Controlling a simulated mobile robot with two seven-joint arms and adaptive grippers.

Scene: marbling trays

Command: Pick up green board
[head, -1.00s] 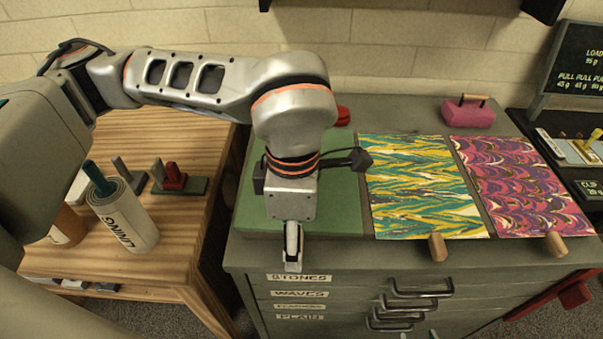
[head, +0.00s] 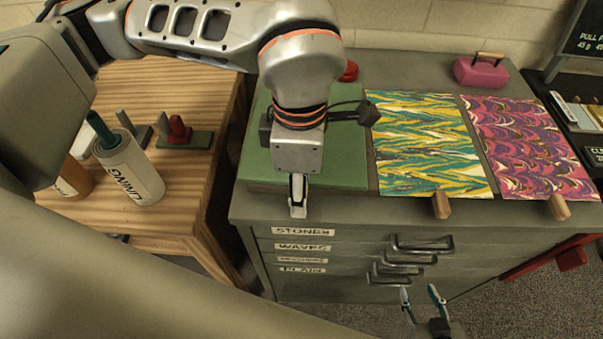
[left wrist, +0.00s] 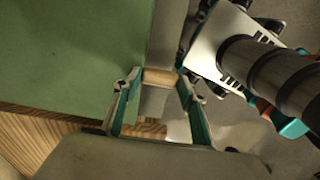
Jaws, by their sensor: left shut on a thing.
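The green board (head: 345,168) lies flat on the left part of the grey cabinet top, partly covered by my left arm. It also shows in the left wrist view (left wrist: 70,50). My left gripper (head: 298,207) is at the board's front edge, pointing down. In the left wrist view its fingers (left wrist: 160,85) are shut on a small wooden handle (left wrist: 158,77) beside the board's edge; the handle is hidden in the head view. My right gripper (head: 420,291) is open and empty, low in front of the cabinet drawers.
Two marbled sheets, one yellow-teal (head: 425,140) and one pink-purple (head: 525,145), lie right of the board, with wooden handles (head: 441,206) at their front. A pink block (head: 481,73) and a red round thing (head: 350,70) stand behind. A wooden bench (head: 190,190) with a labelled roll stands left.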

